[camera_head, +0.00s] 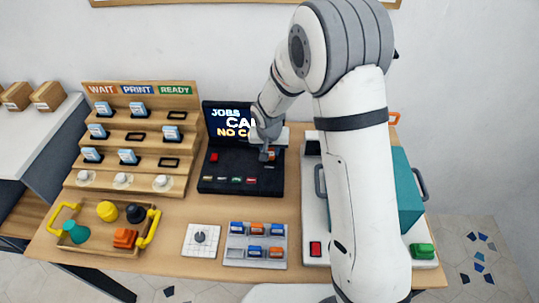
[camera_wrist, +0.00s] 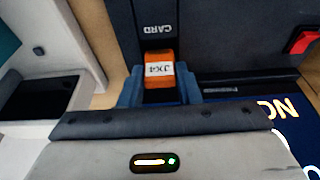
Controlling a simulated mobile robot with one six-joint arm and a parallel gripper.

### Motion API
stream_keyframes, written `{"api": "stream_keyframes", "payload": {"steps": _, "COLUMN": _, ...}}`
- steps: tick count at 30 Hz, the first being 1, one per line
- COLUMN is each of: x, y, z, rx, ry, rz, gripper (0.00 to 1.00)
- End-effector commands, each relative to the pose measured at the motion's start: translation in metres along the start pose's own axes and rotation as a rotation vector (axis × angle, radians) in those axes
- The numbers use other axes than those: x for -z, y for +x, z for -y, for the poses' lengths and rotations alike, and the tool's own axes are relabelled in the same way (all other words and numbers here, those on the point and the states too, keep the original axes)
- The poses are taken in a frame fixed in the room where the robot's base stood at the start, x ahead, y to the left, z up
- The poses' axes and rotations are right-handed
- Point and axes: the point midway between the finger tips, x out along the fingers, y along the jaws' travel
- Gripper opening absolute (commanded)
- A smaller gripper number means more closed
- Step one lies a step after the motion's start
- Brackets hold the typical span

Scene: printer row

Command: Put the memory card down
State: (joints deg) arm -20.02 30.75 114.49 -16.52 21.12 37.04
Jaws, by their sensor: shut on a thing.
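The memory card (camera_wrist: 159,72), orange with a white label reading JX4, is between the two blue-grey fingers of my gripper (camera_wrist: 160,92) in the wrist view. My gripper is shut on it. The card's far end is at the dark strip marked CARD (camera_wrist: 157,28) on the black console; I cannot tell whether it is inside a slot. In the head view, my gripper (camera_head: 268,153) is over the right part of the black console (camera_head: 222,172), with a bit of orange beside it. The console's screen (camera_head: 226,114) shows JOBS and partly hidden words.
A grey card tray (camera_head: 232,262) holds several blue and orange cards at the table front. A stepped wooden rack (camera_head: 110,178) is left, above a yellow-handled tray (camera_head: 65,250). A white machine with a teal part (camera_head: 404,190) is right, partly behind my arm.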

Motion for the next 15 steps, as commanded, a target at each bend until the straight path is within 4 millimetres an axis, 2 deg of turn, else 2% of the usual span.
{"api": "stream_keyframes", "payload": {"steps": 3, "x": -0.006, "y": 0.019, "z": 0.000, "rx": -0.002, "ry": -0.002, "rz": 0.004, "gripper": 0.09}}
{"api": "stream_keyframes", "payload": {"steps": 5, "x": -0.008, "y": 0.025, "z": 0.001, "rx": -0.001, "ry": -0.001, "rz": 0.004, "gripper": 0.09}}
{"api": "stream_keyframes", "payload": {"steps": 15, "x": -0.009, "y": 0.029, "z": 0.001, "rx": 0.001, "ry": -0.002, "rz": 0.001, "gripper": 0.09}}
